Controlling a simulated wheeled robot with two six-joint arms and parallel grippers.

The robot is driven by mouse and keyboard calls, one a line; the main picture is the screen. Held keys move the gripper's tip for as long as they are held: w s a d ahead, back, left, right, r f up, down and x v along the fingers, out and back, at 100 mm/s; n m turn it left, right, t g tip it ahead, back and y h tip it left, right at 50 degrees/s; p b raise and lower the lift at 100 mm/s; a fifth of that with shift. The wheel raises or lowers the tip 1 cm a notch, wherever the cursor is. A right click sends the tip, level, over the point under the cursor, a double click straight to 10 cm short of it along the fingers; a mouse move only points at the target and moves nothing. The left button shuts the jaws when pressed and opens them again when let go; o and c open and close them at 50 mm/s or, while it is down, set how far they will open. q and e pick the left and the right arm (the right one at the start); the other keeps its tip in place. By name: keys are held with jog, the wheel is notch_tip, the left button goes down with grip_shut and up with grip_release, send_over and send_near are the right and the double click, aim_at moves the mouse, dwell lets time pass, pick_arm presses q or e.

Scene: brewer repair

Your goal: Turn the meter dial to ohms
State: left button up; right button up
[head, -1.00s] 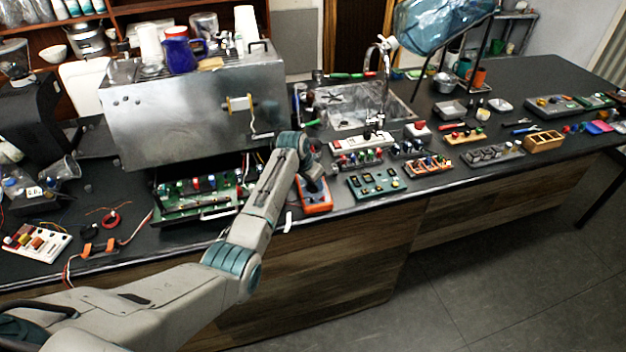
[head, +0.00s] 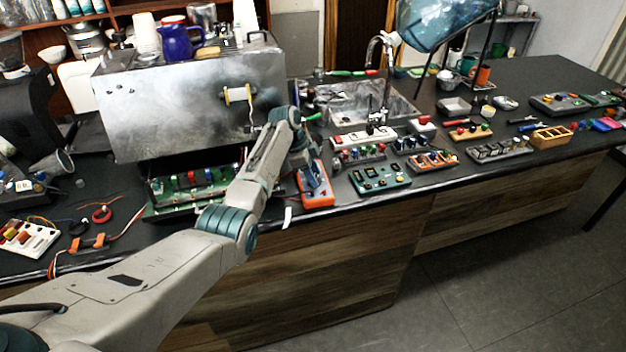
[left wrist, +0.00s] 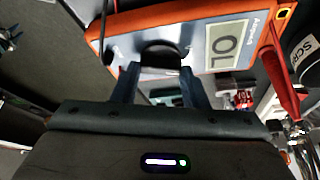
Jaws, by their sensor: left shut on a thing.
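The orange multimeter (head: 318,201) lies on the dark counter near its front edge. It fills the top of the left wrist view (left wrist: 125,20), with a pale grey face and a display (left wrist: 233,43) that seems to read "OL". The dark round dial (left wrist: 160,53) sits between the two fingers of my left gripper (left wrist: 159,74), which is shut on it. In the head view my left gripper (head: 314,181) comes down over the meter and hides the dial. The dial's markings are too covered to read. My right gripper is not in view.
A green circuit board (head: 190,188) in an open tray is left of the meter, under the steel brewer (head: 180,105). A teal button panel (head: 380,178) stands close on the right. A red probe (left wrist: 278,80) or lead is beside the meter. The sink (head: 345,105) is behind.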

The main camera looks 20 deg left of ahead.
pick_arm(q)
jog(key=shift+m+g+b, duration=0.4)
jog(key=shift+m+b, duration=0.45)
jog(key=shift+m, duration=0.15)
jog(key=o, duration=1)
jog(key=b+v, duration=0.3)
jog(key=v, duration=0.7)
jog(key=shift+a+r+b, duration=0.15)
jog(key=shift+r+b, duration=0.25)
